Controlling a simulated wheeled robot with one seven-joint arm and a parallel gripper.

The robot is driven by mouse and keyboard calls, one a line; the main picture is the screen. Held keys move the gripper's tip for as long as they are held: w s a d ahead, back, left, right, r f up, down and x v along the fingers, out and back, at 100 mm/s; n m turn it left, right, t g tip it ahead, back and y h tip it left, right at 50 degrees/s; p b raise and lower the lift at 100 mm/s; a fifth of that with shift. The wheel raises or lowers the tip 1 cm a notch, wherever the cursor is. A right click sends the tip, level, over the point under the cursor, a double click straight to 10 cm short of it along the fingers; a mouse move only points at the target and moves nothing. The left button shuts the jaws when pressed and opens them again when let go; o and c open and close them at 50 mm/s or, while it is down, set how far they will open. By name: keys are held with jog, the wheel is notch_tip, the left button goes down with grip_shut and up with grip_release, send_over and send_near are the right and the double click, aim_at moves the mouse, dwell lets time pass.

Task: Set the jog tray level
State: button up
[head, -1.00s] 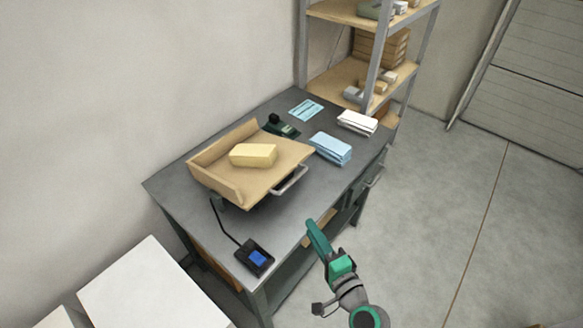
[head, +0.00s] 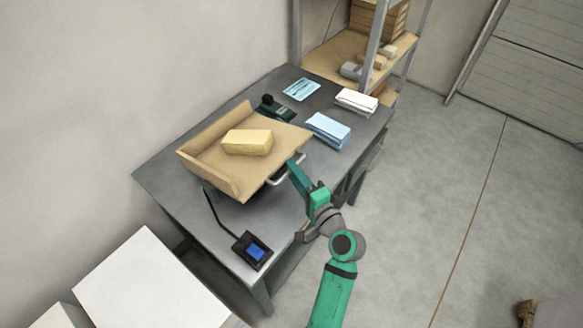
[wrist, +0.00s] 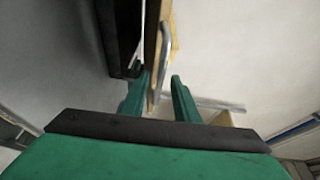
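The jog tray (head: 212,178) is a tan wooden tray on the workbench, tilted, with raised walls at its back and left. A yellow block (head: 247,142) lies on it. A metal bar handle (head: 273,182) is on its right front edge. My gripper (head: 293,168) is at this handle in the head view, its fingertips hard to make out there. In the wrist view, the two green fingers of my gripper (wrist: 162,88) are apart. The handle (wrist: 164,50) runs toward the gap between them; I cannot tell whether they touch it.
Blue paper stacks (head: 328,130), a white stack (head: 356,101) and a dark green device (head: 274,108) lie behind the tray. A shelf rack (head: 368,55) stands beyond.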

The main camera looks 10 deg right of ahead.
jog(key=shift+x, duration=1)
